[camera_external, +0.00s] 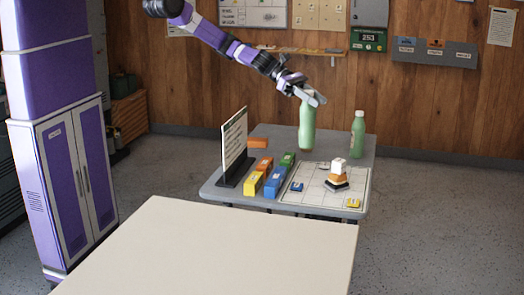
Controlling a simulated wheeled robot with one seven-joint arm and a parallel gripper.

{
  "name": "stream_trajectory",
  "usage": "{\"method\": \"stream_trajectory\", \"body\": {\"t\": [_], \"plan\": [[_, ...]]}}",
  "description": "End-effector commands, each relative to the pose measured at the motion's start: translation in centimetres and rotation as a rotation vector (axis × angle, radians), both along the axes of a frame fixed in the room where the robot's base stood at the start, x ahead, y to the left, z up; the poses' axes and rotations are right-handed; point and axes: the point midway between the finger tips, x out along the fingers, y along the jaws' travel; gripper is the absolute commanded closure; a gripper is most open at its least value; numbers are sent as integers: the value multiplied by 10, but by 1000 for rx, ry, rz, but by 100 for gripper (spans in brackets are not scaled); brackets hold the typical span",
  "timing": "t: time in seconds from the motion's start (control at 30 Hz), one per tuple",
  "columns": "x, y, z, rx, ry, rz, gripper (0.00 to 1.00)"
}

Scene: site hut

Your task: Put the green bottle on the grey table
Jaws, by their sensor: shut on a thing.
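My gripper (307,95) is shut on the upper part of a green bottle (306,130). The bottle hangs nearly upright, and its top is partly hidden by the fingers. It appears to be over the grey table (338,149); whether its base touches the top is hard to tell, but it looks raised. A second green bottle (358,138) with a pale cap stands upright on the grey table at the back right, apart from the held one.
On the grey table stand an upright sign board (234,142), yellow (253,184), blue (275,182) and other coloured blocks, and a gridded mat (318,192) with a stacked piece (338,173). A cream table (215,255) is in front. Bare grey tabletop shows between and around the bottles.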

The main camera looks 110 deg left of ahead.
Motion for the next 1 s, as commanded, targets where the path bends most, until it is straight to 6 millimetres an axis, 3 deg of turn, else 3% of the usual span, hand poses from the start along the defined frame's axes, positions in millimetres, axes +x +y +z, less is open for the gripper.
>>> {"method": "stream_trajectory", "body": {"t": [0.2, 0.37, 0.43, 0.73, 0.87, 1.0], "plan": [[-43, 25, -25, -8, 2, 36, 100], [-61, 42, -36, -12, -3, 65, 100], [-65, 58, -40, -10, -5, 83, 100], [-44, 145, -49, -4, -9, 103, 100], [-26, 193, -36, -3, -18, 97, 100], [-3, 246, -8, -6, -27, 79, 100]]}}
